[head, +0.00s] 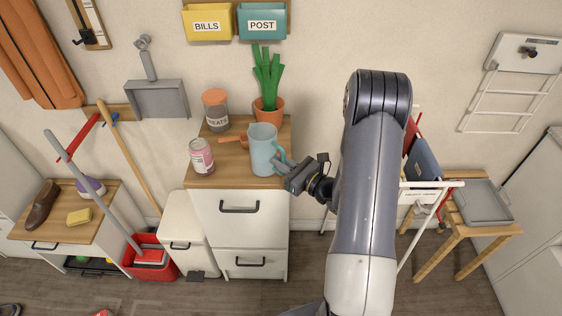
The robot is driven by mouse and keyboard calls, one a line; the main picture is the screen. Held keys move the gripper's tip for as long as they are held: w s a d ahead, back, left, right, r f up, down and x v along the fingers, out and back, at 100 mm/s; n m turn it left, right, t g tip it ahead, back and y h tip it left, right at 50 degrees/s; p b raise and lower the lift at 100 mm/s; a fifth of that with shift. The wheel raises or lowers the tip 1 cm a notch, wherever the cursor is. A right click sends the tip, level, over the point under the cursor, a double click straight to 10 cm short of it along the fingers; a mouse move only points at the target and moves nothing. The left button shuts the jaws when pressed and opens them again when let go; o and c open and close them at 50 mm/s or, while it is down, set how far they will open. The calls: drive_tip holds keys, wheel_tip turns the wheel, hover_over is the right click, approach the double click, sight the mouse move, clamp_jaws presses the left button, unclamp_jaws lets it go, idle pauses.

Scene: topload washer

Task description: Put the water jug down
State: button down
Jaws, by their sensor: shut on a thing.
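The water jug (263,150) is light blue and upright, with its handle on the right side. It is at the front right of the wooden top (232,176) of a white drawer cabinet. My gripper (284,163) comes in from the right and is shut on the jug at its handle. The fingertips are small and partly hidden against the handle. I cannot tell from this view whether the jug's base touches the top or is slightly above it.
Beside the jug stand a pink can (201,157), a treats jar (216,111) and a potted plant (268,85). An orange-brown handled item (233,138) lies left of the jug. Wall boxes (262,22) hang above. A drying rack (425,187) stands to the right.

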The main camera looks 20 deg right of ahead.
drive_tip(key=shift+f, duration=0.2)
drive_tip(key=c, duration=1.5)
unclamp_jaws()
drive_tip(key=shift+r, duration=0.1)
drive_tip(key=shift+r, duration=0.1)
drive_tip(key=shift+s+d, duration=0.1)
drive_tip(key=shift+s, duration=0.05)
drive_tip(key=b+v, duration=0.2)
drive_tip(key=v, duration=0.9)
drive_tip(key=shift+s+b, duration=0.35)
drive_tip(key=shift+b, duration=0.05)
drive_tip(key=shift+d+r, duration=0.1)
drive_tip(key=p+x, duration=0.2)
drive_tip(key=x, duration=1)
drive_tip(key=shift+w+f+p, duration=0.15)
drive_tip(key=shift+f+p, duration=0.1)
drive_tip(key=shift+p, duration=0.05)
drive_tip(key=shift+r, duration=0.85)
